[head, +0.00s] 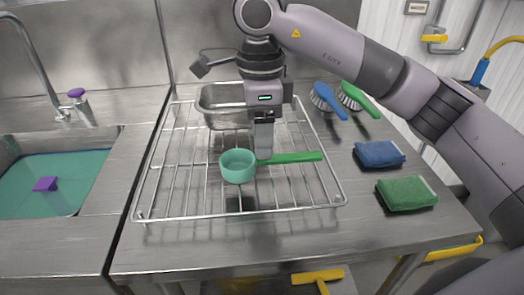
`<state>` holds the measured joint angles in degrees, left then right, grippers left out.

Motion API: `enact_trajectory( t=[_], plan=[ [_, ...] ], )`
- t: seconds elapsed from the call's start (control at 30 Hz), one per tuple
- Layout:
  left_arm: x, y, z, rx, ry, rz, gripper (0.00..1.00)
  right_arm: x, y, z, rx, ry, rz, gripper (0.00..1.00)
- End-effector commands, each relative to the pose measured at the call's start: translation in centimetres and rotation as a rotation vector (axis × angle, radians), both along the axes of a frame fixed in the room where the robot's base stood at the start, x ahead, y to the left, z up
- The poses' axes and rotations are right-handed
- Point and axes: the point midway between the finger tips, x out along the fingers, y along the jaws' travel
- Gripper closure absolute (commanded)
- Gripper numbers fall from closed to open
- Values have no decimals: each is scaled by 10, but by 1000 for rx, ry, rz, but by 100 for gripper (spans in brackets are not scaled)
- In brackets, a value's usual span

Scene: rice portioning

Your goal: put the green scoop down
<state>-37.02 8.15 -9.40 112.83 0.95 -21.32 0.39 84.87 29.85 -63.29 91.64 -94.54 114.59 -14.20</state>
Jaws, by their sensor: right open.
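The green scoop (238,167) has a round cup and a long handle (298,157) that points to the right. It sits on or just over the wire rack (170,215); the picture does not settle whether it touches the wires. My right gripper (264,155) points straight down at the cup end of the handle. It is open, with its fingertips at the handle just right of the cup. The far finger is largely hidden. My left gripper is not in view.
A metal pan (207,103) stands at the back of the rack. Blue (325,98) and green (352,95) brushes, a blue sponge (378,154) and a green sponge (406,192) lie right of the rack. A water-filled sink (75,180) is at left. The rack's front is free.

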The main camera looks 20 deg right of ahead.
Motion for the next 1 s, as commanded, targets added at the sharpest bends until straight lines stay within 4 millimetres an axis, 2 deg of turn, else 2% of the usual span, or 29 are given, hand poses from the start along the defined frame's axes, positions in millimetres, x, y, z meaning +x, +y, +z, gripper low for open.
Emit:
enact_trajectory(
  t=[0.03,0.1,0.3,0.4,1.0],
  plan=[
    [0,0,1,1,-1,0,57,0,1,15,1,-6,1,47],
    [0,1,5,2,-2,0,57,1,0,28,-2,-4,0,47],
    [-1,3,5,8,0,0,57,0,1,56,-1,-3,0,47],
    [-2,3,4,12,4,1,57,0,1,63,-1,-1,1,47],
    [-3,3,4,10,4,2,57,0,1,68,-1,1,1,47]
  ],
)
